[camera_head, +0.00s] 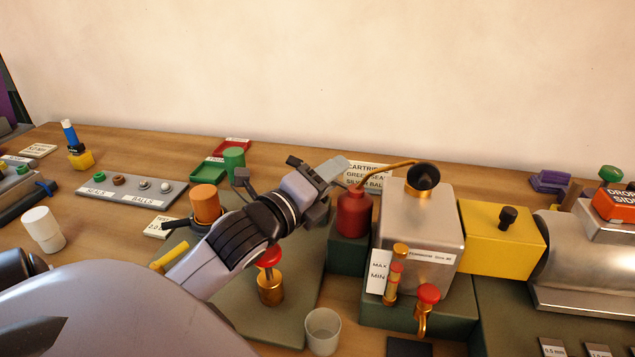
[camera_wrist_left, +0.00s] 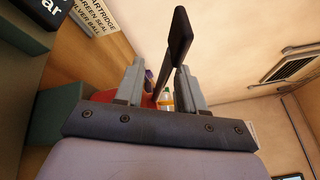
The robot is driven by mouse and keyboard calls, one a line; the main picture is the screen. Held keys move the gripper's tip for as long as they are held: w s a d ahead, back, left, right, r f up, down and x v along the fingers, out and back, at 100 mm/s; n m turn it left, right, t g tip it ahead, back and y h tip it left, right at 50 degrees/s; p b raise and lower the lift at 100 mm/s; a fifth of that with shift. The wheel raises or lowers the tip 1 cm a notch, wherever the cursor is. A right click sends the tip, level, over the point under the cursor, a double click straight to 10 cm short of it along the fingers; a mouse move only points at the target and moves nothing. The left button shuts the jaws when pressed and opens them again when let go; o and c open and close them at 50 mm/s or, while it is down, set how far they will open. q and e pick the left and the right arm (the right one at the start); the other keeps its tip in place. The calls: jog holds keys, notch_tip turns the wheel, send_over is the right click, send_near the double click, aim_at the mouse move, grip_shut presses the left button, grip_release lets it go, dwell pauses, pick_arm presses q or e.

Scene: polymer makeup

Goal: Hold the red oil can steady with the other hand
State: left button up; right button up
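The red oil can (camera_head: 353,213) stands upright on a dark green block, right of centre in the head view. Its thin brass spout curves up and right toward a black round opening on the metal tank. My left gripper (camera_head: 328,178) is just left of the can's top, its fingers at about spout-base height. In the left wrist view the fingers (camera_wrist_left: 160,88) stand apart with a gap between them. Some red shows low behind them; I cannot tell whether it is the can. Whether a finger touches the can is unclear. My right gripper is not in view.
A metal tank (camera_head: 420,232) with a red-handled tap and gauge stands right of the can. A clear cup (camera_head: 323,332) stands in front. The wall behind is bare.

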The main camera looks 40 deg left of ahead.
pick_arm(q)
jog(key=shift+w, duration=0.7)
grip_shut()
dwell(1.6)
